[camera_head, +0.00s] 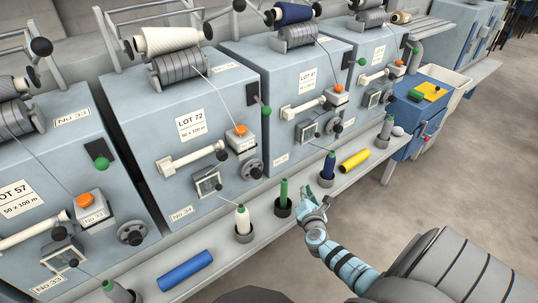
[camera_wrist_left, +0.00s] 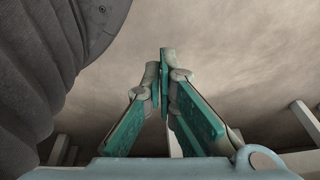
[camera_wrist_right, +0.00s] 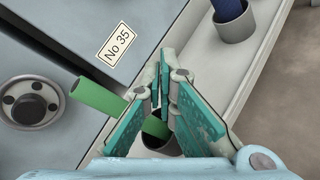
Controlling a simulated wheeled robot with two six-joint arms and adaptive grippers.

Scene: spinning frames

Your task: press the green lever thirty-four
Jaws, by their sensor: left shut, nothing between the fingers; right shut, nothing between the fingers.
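The machine labelled No 34 (camera_head: 150,110) stands in the middle left of the head view, with a LOT 72 label. A lever with a green ball knob (camera_head: 266,110) sits on a dark plate at its upper right edge. My right gripper (camera_head: 306,192) is shut and empty over the shelf, beside an upright green bobbin, below and right of that knob and well apart from it. In the right wrist view its closed fingertips (camera_wrist_right: 164,55) are near a No 35 label; no lever knob shows there. My left gripper (camera_wrist_left: 166,52) is shut and empty over bare floor.
Machine No 33 (camera_head: 60,130) has its own green knob (camera_head: 102,163). The shelf (camera_head: 215,240) carries a blue tube (camera_head: 185,271), a yellow tube (camera_head: 355,160) and bobbins in dark cups. The green bobbin (camera_head: 284,193) is close to my right gripper. Floor is clear at right.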

